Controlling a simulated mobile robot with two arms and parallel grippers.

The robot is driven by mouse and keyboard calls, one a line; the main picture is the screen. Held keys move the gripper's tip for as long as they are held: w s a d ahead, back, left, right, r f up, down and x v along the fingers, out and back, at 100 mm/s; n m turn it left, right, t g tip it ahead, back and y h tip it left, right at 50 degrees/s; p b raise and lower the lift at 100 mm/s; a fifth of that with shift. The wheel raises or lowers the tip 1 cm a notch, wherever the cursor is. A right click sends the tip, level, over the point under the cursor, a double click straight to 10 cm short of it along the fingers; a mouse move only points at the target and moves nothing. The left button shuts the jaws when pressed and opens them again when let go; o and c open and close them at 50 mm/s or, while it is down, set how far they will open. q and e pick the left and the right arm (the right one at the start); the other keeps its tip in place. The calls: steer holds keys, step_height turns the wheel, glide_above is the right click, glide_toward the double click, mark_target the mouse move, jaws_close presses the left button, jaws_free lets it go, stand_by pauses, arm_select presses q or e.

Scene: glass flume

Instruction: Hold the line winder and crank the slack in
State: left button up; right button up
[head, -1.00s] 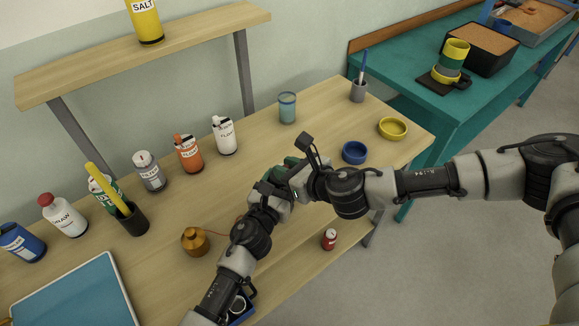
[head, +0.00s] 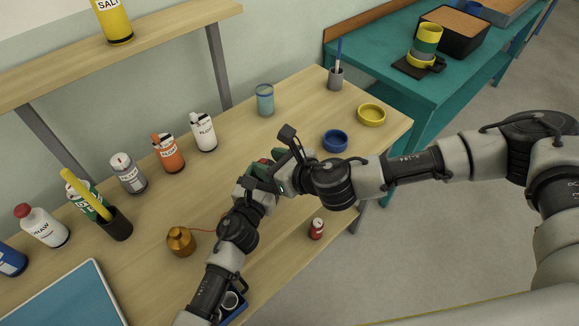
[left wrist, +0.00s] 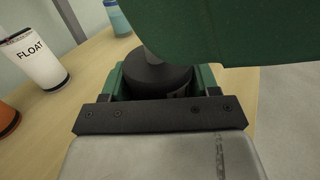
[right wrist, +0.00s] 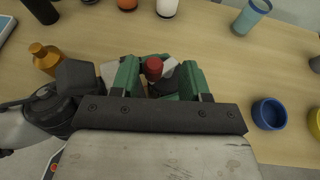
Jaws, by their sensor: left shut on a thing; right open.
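The line winder's dark round body (left wrist: 155,76) shows in the left wrist view between the green fingers of my left gripper (left wrist: 162,84), which is shut on it. In the right wrist view the winder's red knob (right wrist: 153,68) sits between the green fingers of my right gripper (right wrist: 158,78), which is open around it. In the head view the two grippers meet above the table, my right gripper (head: 275,172) beside my left, and they hide most of the winder.
Several bottles, including a white FLOAT bottle (head: 203,134), and a pencil cup (head: 116,224) line the back left. A teal cup (head: 265,100), blue bowl (head: 335,140) and yellow bowl (head: 371,115) stand on the right.

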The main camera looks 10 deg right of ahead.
steer(key=v, duration=1)
steer(key=shift+s, duration=0.3)
steer(key=shift+r, duration=0.15)
steer(key=a+r+n+g+y, duration=0.25)
steer(key=a+n+g, duration=0.3)
steer(key=n, duration=0.35)
steer(key=a+r+n+g+y, duration=0.25)
steer(key=a+n+g, duration=0.25)
steer(key=a+n, duration=0.25)
steer(key=n+h, duration=0.9)
steer(key=h, duration=0.5)
glide_toward(262, 161)
steer(key=shift+m+t, duration=0.25)
steer(key=shift+t, duration=0.2)
steer(key=f, duration=1)
steer(key=shift+s, duration=0.35)
